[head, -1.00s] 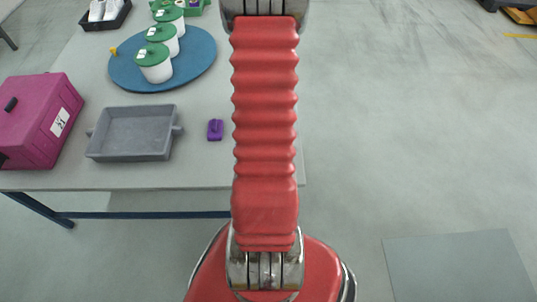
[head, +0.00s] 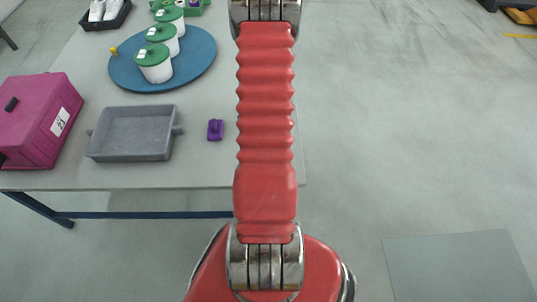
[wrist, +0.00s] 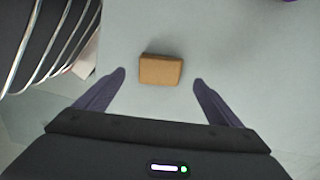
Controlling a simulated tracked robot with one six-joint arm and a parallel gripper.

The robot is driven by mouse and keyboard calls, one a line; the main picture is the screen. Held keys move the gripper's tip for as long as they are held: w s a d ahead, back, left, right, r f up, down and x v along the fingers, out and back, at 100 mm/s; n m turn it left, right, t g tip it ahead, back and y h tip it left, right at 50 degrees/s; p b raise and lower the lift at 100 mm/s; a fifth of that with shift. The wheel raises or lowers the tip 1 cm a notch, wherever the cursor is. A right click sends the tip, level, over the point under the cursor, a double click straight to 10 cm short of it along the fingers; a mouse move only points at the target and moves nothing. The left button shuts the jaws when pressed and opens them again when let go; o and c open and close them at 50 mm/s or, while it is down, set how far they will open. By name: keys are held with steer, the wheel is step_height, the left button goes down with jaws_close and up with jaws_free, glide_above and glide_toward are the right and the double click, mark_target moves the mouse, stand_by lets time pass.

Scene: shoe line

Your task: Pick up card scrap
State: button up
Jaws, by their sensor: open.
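The card scrap (wrist: 161,70) is a small brown block in the wrist view, lying on the pale grey table top (wrist: 225,45). My gripper (wrist: 160,78) shows in the wrist view with its two dark purple fingers apart. The scrap lies between and slightly beyond the fingertips, with space on both sides, and neither finger appears to touch it. The height of the fingers above the table is hard to tell. In the head view I cannot make out the scrap, and my gripper is out of frame beyond my red arm.
In the head view, a grey tray (head: 133,154), a purple item (head: 215,130), a magenta box (head: 62,118) and a blue round mat (head: 203,62) with white green-lidded tubs (head: 155,70) stand on the table, left of my arm. A dark ribbed object (wrist: 40,40) fills the wrist view's upper left.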

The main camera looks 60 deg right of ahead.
steer(key=shift+d+f, duration=0.15)
steer(key=shift+f, duration=2.45)
steer(key=shift+s, duration=0.1)
steer(key=shift+c, duration=0.5)
steer(key=c, duration=1)
steer(key=shift+r, duration=0.1)
step_height(320, 180, up, 10)
